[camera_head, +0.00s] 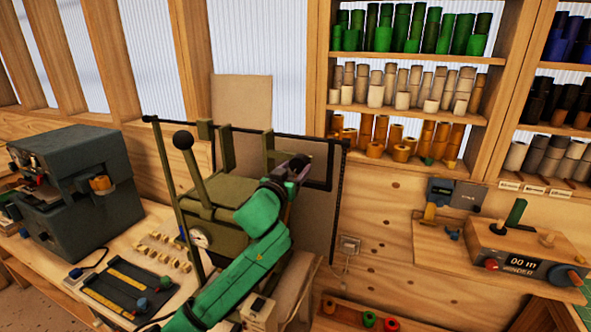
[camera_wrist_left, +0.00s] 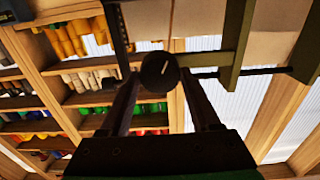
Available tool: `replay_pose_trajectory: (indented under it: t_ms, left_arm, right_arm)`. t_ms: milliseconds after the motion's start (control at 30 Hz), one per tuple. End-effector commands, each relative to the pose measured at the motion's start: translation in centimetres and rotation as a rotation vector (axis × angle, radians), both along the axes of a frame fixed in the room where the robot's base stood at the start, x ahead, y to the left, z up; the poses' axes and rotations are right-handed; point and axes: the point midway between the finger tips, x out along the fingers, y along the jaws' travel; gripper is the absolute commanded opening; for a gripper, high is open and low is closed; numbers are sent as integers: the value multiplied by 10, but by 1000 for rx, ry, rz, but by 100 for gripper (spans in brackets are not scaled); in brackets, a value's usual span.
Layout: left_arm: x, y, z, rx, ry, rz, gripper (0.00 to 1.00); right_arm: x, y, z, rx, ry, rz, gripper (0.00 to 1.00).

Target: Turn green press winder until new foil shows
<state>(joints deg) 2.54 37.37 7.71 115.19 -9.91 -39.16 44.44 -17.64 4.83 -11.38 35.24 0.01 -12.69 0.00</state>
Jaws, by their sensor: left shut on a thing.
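The olive-green press (camera_head: 205,188) stands on the bench left of centre in the head view, with a ball-topped lever at its front. My green left arm reaches up to its right side. The left gripper (camera_head: 298,168) is at the upper right of the press. In the left wrist view, the gripper (camera_wrist_left: 160,82) has its two fingers around a dark round winder knob (camera_wrist_left: 158,68) and is shut on it. An olive post (camera_wrist_left: 232,45) of the press shows beside it. The foil is not clearly seen. My right gripper is not in view.
A dark grey machine (camera_head: 80,180) stands at the left of the bench. A dark tray (camera_head: 125,288) and small yellow pieces lie before the press. Shelves of coloured rolls (camera_head: 410,30) fill the back right. A wooden box with a display (camera_head: 522,262) stands at the right.

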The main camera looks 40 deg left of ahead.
Motion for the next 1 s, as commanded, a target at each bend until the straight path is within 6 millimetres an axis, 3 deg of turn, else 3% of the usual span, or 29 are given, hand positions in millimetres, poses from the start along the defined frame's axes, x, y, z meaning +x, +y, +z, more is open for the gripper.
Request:
replay_pose_trajectory:
  t_ms: [467, 1000]
  left_arm:
    - [0, 0, 0, 78, 29, -1, 8]
    - [0, 2, 0, 501, 179, 2, 8]
  right_arm:
    - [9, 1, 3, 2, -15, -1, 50]
    - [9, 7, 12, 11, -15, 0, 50]
